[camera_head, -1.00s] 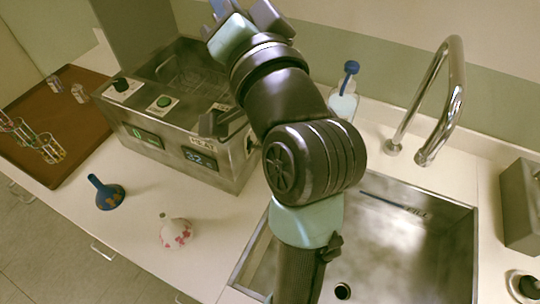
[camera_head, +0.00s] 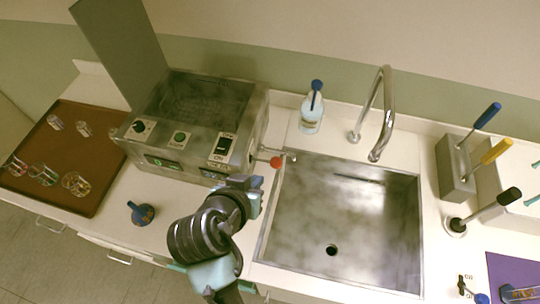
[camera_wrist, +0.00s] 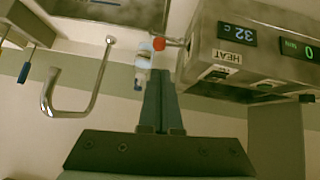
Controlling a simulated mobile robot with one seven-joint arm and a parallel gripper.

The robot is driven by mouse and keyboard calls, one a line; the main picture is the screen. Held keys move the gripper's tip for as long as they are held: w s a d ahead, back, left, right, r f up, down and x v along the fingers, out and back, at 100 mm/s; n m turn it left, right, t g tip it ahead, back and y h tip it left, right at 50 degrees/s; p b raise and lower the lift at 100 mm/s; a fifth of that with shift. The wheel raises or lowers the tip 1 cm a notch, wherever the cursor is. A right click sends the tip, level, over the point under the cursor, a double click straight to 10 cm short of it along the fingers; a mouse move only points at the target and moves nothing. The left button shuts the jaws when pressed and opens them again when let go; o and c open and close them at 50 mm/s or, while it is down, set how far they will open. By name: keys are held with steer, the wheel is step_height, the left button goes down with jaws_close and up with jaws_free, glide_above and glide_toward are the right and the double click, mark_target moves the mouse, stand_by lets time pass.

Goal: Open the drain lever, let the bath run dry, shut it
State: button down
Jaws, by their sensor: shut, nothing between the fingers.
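The metal water bath (camera_head: 228,170) stands left of the sink with its lid raised. A red knob (camera_head: 276,162), seemingly the drain lever's end, shows beside a short pipe (camera_head: 288,153) on the bath's right side, near the sink's left rim. In the wrist view the red knob (camera_wrist: 158,44) is just beyond my fingertips, and the bath (camera_wrist: 205,62) shows upside down with a 32 C display. My gripper (camera_head: 254,184) is shut and empty in front of the bath's right corner, apart from the knob. The drain's inside and the water level are unclear.
The sink (camera_head: 345,235) is empty, with a tap (camera_head: 384,110) behind. A wash bottle (camera_head: 312,112) stands behind the sink's left corner. A blue funnel-like thing (camera_head: 142,213) and a brown tray (camera_head: 70,165) with glassware lie left. A tool holder (camera_head: 455,170) stands right.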

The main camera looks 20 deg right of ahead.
mark_target(275, 164)
steer(key=p+x, duration=0.3)
steer(key=x, duration=1.1)
steer(key=shift+f, duration=0.15)
